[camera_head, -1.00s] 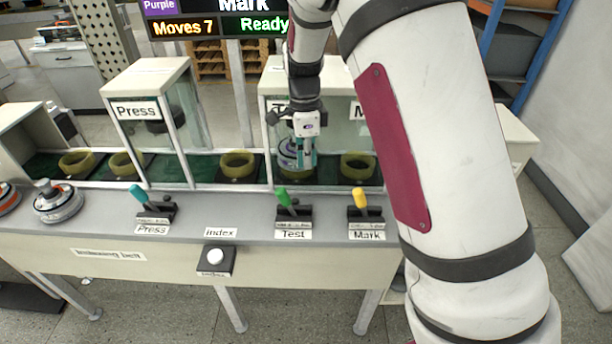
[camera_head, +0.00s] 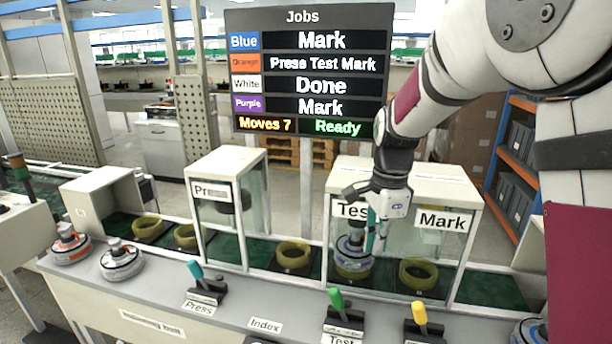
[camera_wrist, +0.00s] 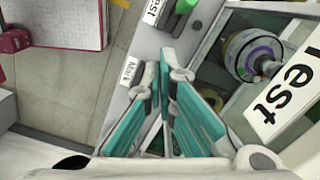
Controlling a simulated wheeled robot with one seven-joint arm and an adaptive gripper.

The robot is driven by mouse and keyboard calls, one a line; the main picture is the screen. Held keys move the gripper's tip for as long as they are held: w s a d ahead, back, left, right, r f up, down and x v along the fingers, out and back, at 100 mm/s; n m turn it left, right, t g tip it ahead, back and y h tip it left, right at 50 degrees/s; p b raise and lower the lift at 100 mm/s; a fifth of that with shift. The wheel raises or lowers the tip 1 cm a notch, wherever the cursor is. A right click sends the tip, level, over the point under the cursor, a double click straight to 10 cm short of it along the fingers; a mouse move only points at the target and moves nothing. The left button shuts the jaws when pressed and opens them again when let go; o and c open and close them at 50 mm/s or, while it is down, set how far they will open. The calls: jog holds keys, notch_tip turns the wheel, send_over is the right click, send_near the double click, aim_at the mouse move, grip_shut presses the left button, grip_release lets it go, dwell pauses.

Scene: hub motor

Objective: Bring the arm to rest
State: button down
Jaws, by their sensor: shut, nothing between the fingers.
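My gripper (camera_head: 376,243) is in front of the Test booth (camera_head: 345,180), fingers pointing down, with nothing in it. In the wrist view its teal fingers (camera_wrist: 168,72) are shut with their tips close together. A hub motor with a purple ring (camera_head: 352,264) sits inside the Test booth, behind the fingers and partly hidden by them. It also shows in the wrist view (camera_wrist: 256,54), apart from the fingers. My arm reaches in from the right side of the head view.
The Press booth (camera_head: 228,205) stands to the left, the Mark booth (camera_head: 440,225) to the right. Press (camera_head: 205,285), Test (camera_head: 340,310) and Mark (camera_head: 424,322) levers line the front ledge. Orange (camera_head: 70,245) and white (camera_head: 121,263) motors sit left. The board (camera_head: 308,75) reads Ready.

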jog(key=s+r+n+t, duration=0.2)
jog(key=s+r+n, duration=0.65)
jog(key=s, duration=0.45)
jog(key=s+d+n+t, duration=0.1)
jog(key=s+n+t, duration=0.1)
jog(key=s+n, duration=0.6)
jog(key=shift+s+d+r+t+h, duration=0.2)
jog(key=shift+s+d+t+h, duration=0.15)
jog(key=shift+s, duration=2.2)
